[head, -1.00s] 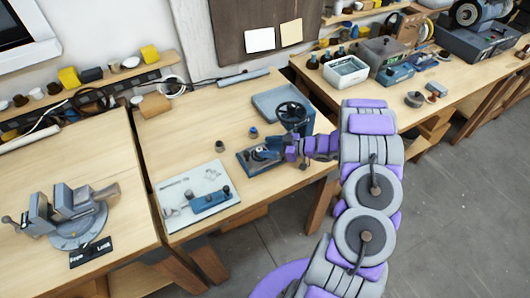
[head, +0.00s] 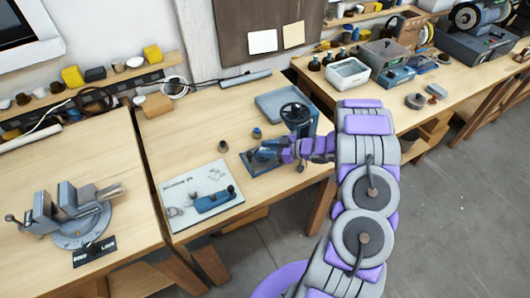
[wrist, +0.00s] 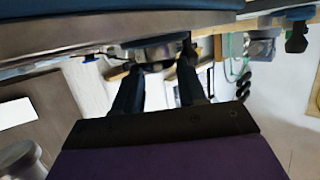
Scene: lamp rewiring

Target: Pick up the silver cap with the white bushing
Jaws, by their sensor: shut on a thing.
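My gripper (head: 264,154) is low over the blue base (head: 248,164) of the hand press in the head view. In the wrist view, its two dark fingers (wrist: 158,72) are closed on a round grey metal piece, which looks like the silver cap (wrist: 154,48). In the head view the gripper covers the cap. I cannot tell whether the cap still touches the base.
The press handwheel (head: 296,115) stands just behind my gripper. Two small dark cups (head: 223,146) (head: 257,133) stand on the bench. A white board (head: 200,195) with a blue fixture lies at front left. The bench's left middle is clear.

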